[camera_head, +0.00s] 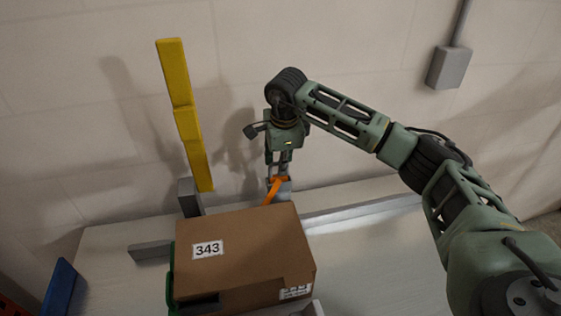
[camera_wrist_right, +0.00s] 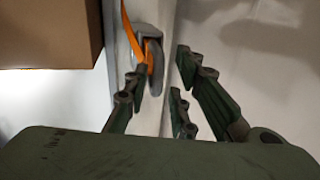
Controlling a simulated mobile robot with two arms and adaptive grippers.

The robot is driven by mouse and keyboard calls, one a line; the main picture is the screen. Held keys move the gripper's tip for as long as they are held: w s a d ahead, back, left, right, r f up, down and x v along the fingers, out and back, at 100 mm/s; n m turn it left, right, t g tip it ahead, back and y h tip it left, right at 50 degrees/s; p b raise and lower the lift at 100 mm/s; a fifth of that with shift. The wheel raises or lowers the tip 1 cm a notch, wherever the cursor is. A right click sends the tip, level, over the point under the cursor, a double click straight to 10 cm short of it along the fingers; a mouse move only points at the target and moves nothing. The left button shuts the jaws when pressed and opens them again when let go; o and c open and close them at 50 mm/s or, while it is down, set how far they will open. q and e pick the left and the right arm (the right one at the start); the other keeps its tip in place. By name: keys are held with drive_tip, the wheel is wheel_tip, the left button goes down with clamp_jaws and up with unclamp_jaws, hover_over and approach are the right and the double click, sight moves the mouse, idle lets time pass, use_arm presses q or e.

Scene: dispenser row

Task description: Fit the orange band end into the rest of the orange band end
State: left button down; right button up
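The orange band end (camera_head: 272,190) shows as a slanting strip just behind the cardboard box in the head view. In the right wrist view the orange band end (camera_wrist_right: 149,54) hangs against a grey hooked piece (camera_wrist_right: 157,74), which looks like its rest; whether it is seated there I cannot tell. The grey piece also shows in the head view (camera_head: 285,188). My right gripper (camera_head: 277,173) points down just above them. In the wrist view its fingers (camera_wrist_right: 158,84) are spread, with the grey piece near the left fingers. My left gripper is out of view.
A cardboard box (camera_head: 250,245) marked 343 stands in front of the band, in a green holder (camera_head: 171,275). A yellow post (camera_head: 185,120) rises behind it. A blue panel (camera_head: 60,289) is at the left. The pale surface (camera_head: 370,250) right of the box is clear.

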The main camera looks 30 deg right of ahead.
drive_tip(key=v, duration=1.2)
drive_tip(key=shift+w, duration=0.1)
idle(0.5)
